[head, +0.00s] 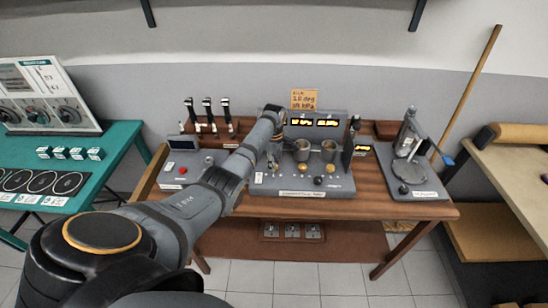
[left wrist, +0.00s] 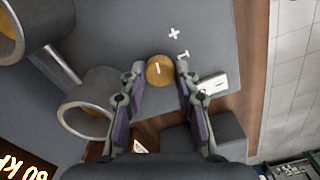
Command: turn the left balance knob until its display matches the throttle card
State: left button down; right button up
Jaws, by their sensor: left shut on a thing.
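The left balance knob (left wrist: 160,72) is a round brass knob with a pale pointer line, on a grey panel in the left wrist view. My left gripper (left wrist: 161,67) has its fingertips on either side of it, shut on it. A plus sign is printed near it. In the head view my left gripper (head: 271,157) is at the left side of the balance unit (head: 310,189) and hides this knob. Two amber displays (head: 314,122) glow on the unit, digits too small to read surely. The orange throttle card (head: 303,99) stands above, with deg and kPa lines. My right gripper is out of view.
Two metal throttle bores (left wrist: 88,109) stand close beside the gripper. A red-button box (head: 183,170) is left on the wooden table (head: 413,211), and a lever press (head: 411,166) is right. A teal table (head: 119,141) stands far left.

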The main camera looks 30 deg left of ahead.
pick_arm(q)
jog(key=shift+r+n+p, duration=0.1)
jog(key=shift+n+p, duration=0.55)
jog(key=shift+n, duration=0.35)
jog(key=c, duration=1)
grip_release()
notch_tip(320, 180, up, 12)
jog(key=shift+f, duration=0.1)
